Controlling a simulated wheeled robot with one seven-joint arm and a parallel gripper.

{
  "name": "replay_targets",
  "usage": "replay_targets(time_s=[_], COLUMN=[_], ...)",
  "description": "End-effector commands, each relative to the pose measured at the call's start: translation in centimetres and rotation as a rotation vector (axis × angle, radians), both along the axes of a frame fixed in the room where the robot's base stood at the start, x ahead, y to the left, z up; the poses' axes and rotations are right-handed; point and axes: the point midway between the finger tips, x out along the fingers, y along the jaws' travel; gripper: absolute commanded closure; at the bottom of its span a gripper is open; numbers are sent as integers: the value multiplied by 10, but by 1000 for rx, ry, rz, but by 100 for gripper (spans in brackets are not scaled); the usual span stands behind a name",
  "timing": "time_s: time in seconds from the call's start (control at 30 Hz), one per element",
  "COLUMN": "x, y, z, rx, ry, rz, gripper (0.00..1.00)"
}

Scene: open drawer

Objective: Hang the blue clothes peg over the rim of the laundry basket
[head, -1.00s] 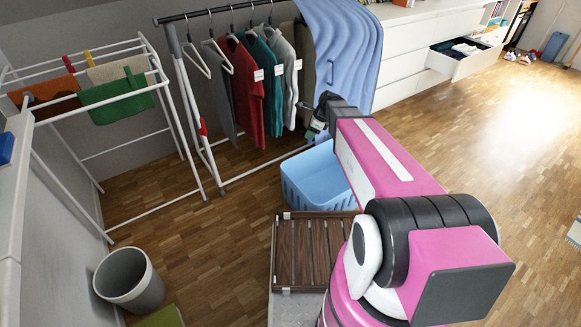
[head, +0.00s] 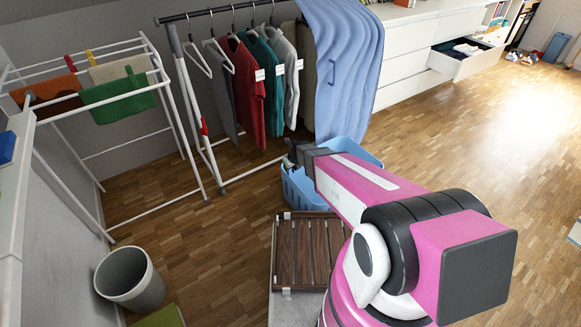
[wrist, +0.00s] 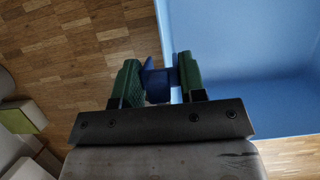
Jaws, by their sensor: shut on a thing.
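The blue clothes peg (wrist: 154,77) sits between the green fingertips of my gripper (wrist: 158,72) in the wrist view, and the jaws are shut on it. The light blue laundry basket (wrist: 245,38) fills the right of that view, and its near wall edge runs up right beside the peg. I cannot tell whether the peg's legs straddle the rim or are only above it. In the head view the basket (head: 299,195) stands on the floor, partly hidden by my arm. My gripper (head: 292,156) is at its left rim there, and the peg cannot be made out.
A slatted wooden bench (head: 304,250) is in front of the basket. A clothes rail with hanging garments (head: 250,85) and a blue cloth (head: 345,60) stand behind it. A drying rack (head: 120,95) and a grey bin (head: 130,280) are at left.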

Motion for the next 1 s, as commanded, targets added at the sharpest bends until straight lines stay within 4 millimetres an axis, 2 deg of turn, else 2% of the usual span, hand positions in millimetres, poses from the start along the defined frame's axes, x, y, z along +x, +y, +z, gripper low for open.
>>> replay_targets(time_s=[0.37, 1.0], x=[0, 1], y=[0, 0], z=[-3, -39], rx=[3, 2], ry=[-2, -1], rz=[2, 3], gripper=[84, 84])
